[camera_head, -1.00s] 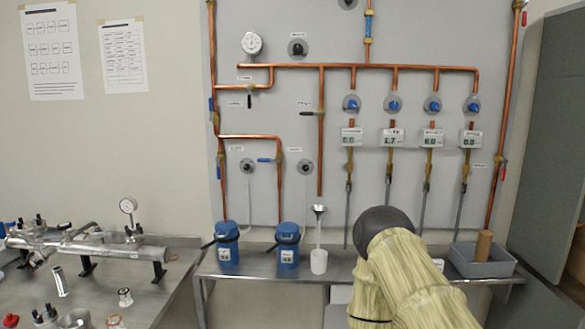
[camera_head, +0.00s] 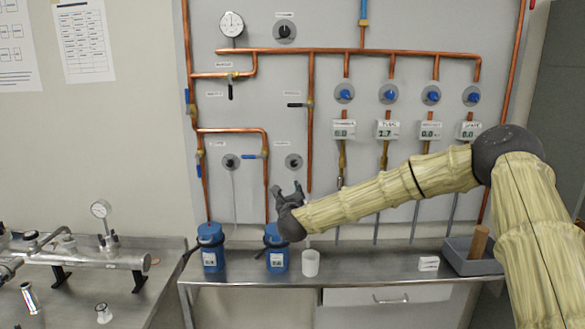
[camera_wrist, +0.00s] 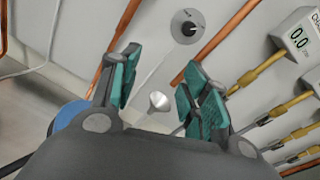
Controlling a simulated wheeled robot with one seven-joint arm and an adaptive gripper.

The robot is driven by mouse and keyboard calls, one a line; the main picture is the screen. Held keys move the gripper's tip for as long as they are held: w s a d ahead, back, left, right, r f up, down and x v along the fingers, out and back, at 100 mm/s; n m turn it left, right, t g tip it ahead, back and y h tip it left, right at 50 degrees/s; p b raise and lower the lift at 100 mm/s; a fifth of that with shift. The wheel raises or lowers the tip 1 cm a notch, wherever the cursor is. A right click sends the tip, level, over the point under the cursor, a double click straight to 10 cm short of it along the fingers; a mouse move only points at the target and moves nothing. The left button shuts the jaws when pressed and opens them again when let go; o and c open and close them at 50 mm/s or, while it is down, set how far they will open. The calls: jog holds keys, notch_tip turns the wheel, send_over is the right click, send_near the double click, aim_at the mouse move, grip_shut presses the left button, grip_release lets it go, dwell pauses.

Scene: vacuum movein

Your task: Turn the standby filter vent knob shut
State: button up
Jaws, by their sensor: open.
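Two round grey plates with dark knobs sit low on the panel: a left knob (camera_head: 231,161) and a right knob (camera_head: 293,161). Their labels are too small to read, so I cannot tell which is the standby filter vent. My gripper (camera_head: 290,192) is just below the right knob, apart from it. In the wrist view, a knob on a round plate (camera_wrist: 188,26) shows beyond my open fingers (camera_wrist: 160,75), between two copper pipes; it appears to be the right one.
Blue canisters (camera_head: 211,248) (camera_head: 276,252) and a white cup (camera_head: 310,262) stand on the steel shelf (camera_head: 350,268) below. Copper pipes run close by. A grey bin (camera_head: 462,262) is at right.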

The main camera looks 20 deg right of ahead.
aim_at(294, 164)
jog(key=w+d+r+p, duration=0.1)
jog(key=w, duration=0.2)
jog(key=w+d+r+m+p, duration=0.1)
jog(key=w+d+r+p, duration=0.1)
jog(key=w, duration=0.2)
jog(key=w+d+r+m+h+p, duration=0.1)
jog(key=w+d+r, duration=0.1)
jog(key=w, duration=0.1)
jog(key=shift+w, duration=0.35)
jog(key=shift+p+x, duration=0.35)
jog(key=shift+x, duration=0.4)
jog(key=shift+f, duration=0.1)
grip_shut()
